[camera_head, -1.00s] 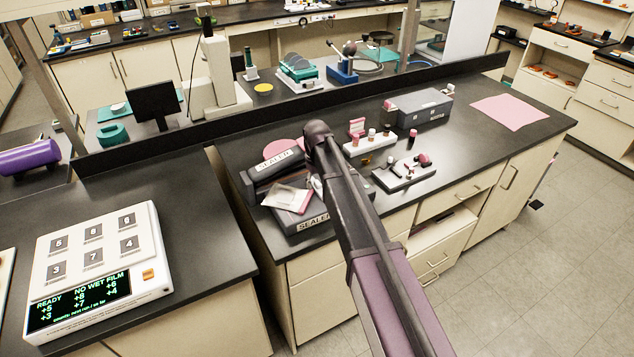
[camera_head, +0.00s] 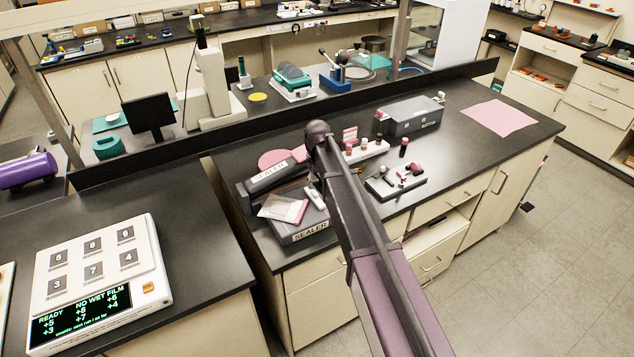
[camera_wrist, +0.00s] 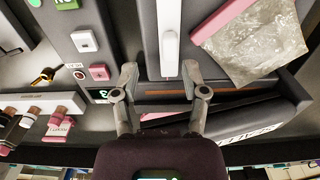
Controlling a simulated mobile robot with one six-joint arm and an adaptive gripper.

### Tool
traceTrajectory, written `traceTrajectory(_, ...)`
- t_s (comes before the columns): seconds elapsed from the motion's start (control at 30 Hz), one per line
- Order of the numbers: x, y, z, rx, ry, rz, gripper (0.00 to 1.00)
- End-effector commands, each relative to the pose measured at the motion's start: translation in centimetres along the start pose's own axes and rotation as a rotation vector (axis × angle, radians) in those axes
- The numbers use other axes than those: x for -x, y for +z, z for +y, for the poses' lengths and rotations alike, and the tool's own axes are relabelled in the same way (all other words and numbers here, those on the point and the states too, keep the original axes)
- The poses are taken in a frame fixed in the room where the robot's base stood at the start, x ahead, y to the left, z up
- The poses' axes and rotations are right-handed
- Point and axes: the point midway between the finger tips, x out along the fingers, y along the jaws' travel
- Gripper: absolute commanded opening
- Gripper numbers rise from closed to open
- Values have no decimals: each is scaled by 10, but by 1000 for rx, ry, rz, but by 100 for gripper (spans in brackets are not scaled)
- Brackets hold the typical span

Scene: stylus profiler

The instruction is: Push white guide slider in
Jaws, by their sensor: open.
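The white guide slider (camera_wrist: 170,38) is a long white bar with a rounded grip, lying on the dark top of the sealer (camera_wrist: 149,25) in the wrist view. In the head view the white piece (camera_head: 315,198) shows beside my arm on the sealer (camera_head: 287,231). My gripper (camera_wrist: 159,77) is open and empty, its fingertips on either side of the slider's near end, apart from it. I cannot tell its height above the sealer.
A clear pouch with a pink edge (camera_head: 283,208) lies on the sealer left of the slider. A grey box (camera_head: 412,118), a rack of small bottles (camera_head: 369,152) and a tray of parts (camera_head: 396,182) stand to the right. A pink mat (camera_head: 500,117) lies farther right.

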Motion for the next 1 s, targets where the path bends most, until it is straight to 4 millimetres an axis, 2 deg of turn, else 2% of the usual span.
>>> traceTrajectory(0.03,9,0,0,0,0,0,57)
traceTrajectory(1.0,89,0,0,-1,0,0,57)
